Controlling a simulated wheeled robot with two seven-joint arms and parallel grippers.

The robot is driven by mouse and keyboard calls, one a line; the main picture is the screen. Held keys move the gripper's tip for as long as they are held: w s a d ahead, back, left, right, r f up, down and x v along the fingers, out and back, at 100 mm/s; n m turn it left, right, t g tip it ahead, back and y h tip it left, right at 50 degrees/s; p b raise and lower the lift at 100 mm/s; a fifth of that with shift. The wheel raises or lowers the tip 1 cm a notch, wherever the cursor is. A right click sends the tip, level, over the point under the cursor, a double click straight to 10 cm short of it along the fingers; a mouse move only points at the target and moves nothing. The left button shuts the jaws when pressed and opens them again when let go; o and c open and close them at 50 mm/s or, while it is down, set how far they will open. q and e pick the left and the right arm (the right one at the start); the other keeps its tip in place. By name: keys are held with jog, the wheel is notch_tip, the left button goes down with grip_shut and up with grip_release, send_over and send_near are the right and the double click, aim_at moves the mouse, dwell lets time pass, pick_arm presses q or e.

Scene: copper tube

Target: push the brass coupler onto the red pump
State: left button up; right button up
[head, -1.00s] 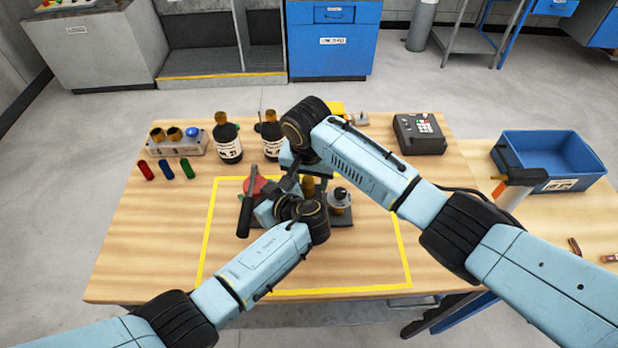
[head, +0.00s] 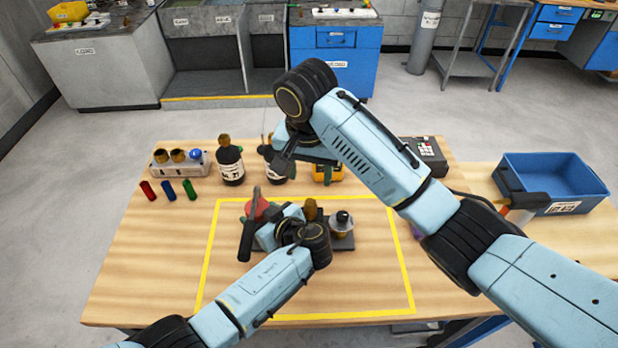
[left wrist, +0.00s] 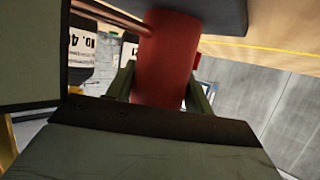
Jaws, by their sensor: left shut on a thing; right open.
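The red pump (head: 257,209) stands on a dark base inside the yellow-outlined area, partly hidden by my left gripper.
A silver, black-topped fitting (head: 342,224) stands right of my left wrist. A blue bin (head: 555,185) is right. The front table is clear.

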pick_arm(q)
jog(key=o, duration=1.5)
jog(key=shift+c, duration=0.2)
jog(key=b+v, duration=0.1)
jog(key=v, duration=1.2)
jog(key=shift+d, duration=0.2)
jog(key=shift+s, duration=0.1)
